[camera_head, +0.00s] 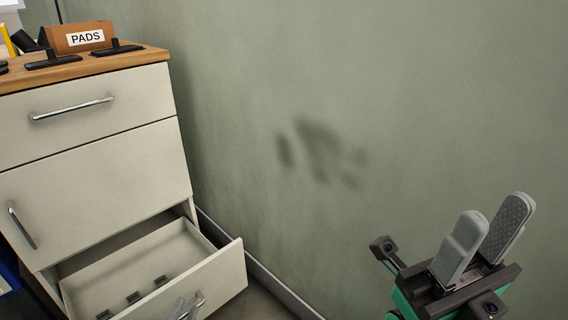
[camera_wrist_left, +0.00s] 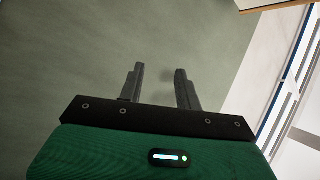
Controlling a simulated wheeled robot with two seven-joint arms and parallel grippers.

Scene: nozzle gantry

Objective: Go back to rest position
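My right gripper (camera_head: 496,212) is at the bottom right of the head view, fingers pointing up. Its two grey fingers are apart with nothing between them. My left gripper (camera_wrist_left: 159,74) shows in the left wrist view with its dark fingers apart and empty, against the green-grey wall. In the head view, small grey tips at the bottom edge, in front of the open drawer, may be its fingers, but I cannot tell them clearly from the drawer handle. Neither gripper visibly holds anything.
A cream cabinet (camera_head: 90,185) stands at left with its bottom drawer (camera_head: 225,276) pulled out, several small dark pieces inside. A brown PADS box (camera_head: 70,37) and black holders (camera_head: 118,48) sit on its wooden top. The wall (camera_head: 400,90) behind my right gripper is bare.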

